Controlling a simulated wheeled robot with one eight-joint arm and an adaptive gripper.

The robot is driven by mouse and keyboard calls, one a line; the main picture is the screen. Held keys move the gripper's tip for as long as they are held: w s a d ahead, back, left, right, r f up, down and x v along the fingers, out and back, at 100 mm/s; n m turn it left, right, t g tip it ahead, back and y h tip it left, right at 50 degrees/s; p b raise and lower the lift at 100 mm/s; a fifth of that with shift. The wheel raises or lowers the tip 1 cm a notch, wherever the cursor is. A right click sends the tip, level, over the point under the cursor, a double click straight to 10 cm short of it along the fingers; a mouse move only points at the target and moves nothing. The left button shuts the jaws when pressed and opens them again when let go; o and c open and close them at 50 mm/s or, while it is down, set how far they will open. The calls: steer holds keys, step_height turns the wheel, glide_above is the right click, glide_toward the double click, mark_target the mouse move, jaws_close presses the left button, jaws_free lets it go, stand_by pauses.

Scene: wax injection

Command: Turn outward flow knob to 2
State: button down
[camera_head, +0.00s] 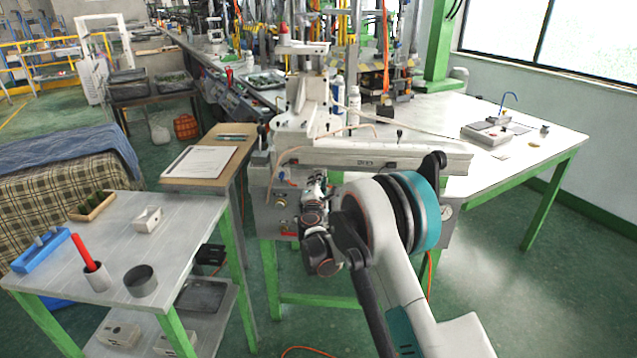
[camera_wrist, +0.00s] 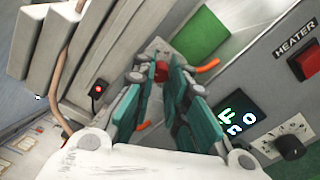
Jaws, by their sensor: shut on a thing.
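In the wrist view my gripper (camera_wrist: 160,76) has its teal fingers closed at the tips on a small red knob (camera_wrist: 161,71). Its markings cannot be read, so its setting does not show. In the head view my arm stands in front of the white wax injection machine (camera_head: 283,222), with the wrist against its front panel. The arm hides part of the panel, and the fingertips cannot be made out there.
The wrist view shows a lit red switch (camera_wrist: 98,88), a digital display (camera_wrist: 238,117), a red heater switch (camera_wrist: 306,62) and a black knob (camera_wrist: 291,147). A side table (camera_head: 185,245) with cups stands left. A white worktable (camera_head: 440,112) lies behind.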

steer(key=shift+f, duration=0.1)
steer(key=c, duration=1.5)
jaws_free()
steer(key=shift+c, duration=0.2)
steer(key=s, duration=1.2)
steer(key=shift+a, duration=0.15)
